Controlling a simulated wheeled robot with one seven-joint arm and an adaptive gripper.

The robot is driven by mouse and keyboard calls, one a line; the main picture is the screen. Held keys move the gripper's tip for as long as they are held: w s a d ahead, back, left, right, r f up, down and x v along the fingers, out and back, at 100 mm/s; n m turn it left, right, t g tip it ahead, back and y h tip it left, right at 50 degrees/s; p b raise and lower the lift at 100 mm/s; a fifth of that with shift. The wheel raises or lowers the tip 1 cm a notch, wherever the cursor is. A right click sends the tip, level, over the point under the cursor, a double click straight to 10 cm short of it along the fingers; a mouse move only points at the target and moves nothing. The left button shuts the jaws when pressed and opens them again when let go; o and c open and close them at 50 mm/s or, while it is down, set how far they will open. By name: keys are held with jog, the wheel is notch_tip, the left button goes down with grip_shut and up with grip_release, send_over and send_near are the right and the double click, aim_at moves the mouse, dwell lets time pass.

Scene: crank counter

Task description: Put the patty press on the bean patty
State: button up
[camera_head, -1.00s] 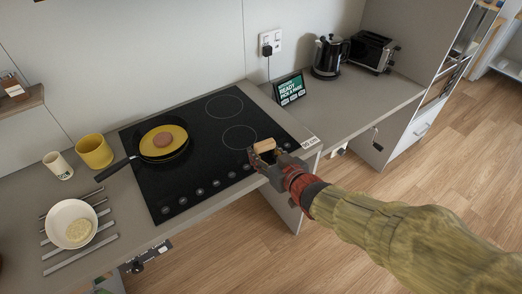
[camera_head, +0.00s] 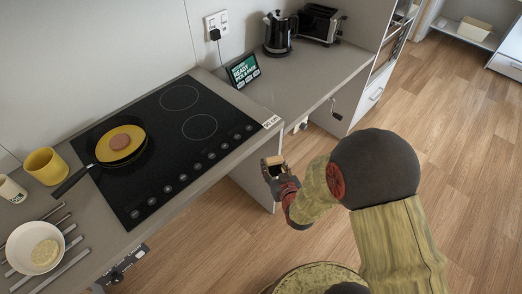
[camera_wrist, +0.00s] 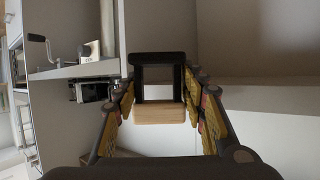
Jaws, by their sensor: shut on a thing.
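My gripper (camera_head: 277,172) is shut on the patty press, which has a light wooden handle (camera_head: 274,160). In the wrist view the wooden handle (camera_wrist: 160,114) lies between the fingers, with a black frame (camera_wrist: 158,72) beyond it. My gripper is off the counter's front edge, to the right of the hob, with floor showing around it. A pale yellow round patty (camera_head: 45,253) lies in a white bowl (camera_head: 18,250).
The black hob (camera_head: 160,180) has two bare rings at the right. A yellow mug (camera_head: 46,167) and a white cup (camera_head: 10,190) stand left of the pan. A tablet (camera_head: 243,71), kettle (camera_head: 279,33) and toaster (camera_head: 320,24) stand on the right counter.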

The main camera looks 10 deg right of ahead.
aim_at(278, 169)
jog(key=d+f, duration=0.2)
jog(key=shift+w+f+m+h, duration=0.15)
jog(key=shift+f+m+h, duration=0.15)
jog(key=shift+h, duration=0.1)
dwell(0.3)
